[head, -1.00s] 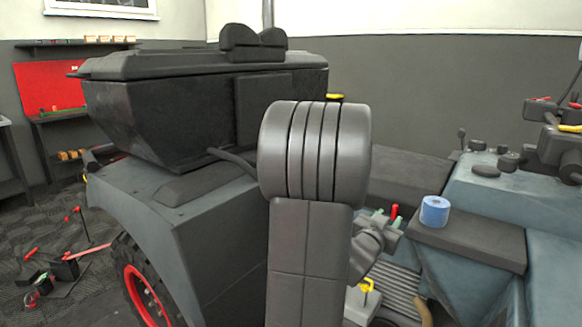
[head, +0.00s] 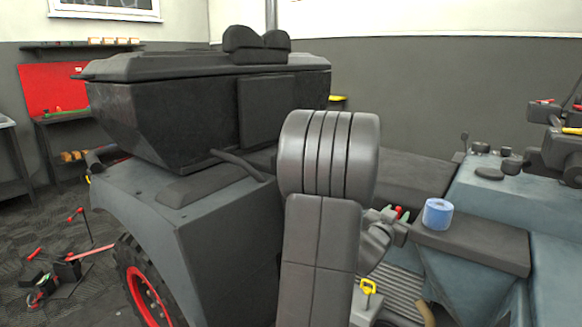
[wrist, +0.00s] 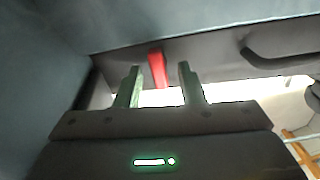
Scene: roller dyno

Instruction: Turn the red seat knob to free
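The red seat knob (wrist: 157,68) is a slim red lever on the dark underside of a panel in the wrist view. It sits between the two green fingers of my gripper (wrist: 160,70), with visible space on either side. My gripper is open, and I see no finger touching the knob. In the head view a small part of the red knob (head: 398,211) shows beside my gripper (head: 397,214), behind my grey arm. The knob's base and its setting marks are not readable.
A blue roll (head: 437,213) stands on a dark ledge to the right of my gripper. A yellow knob (head: 368,286) sits lower down. The large black seat or box (head: 190,110) is at the left. In the wrist view a dark curved handle (wrist: 285,60) is at the right.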

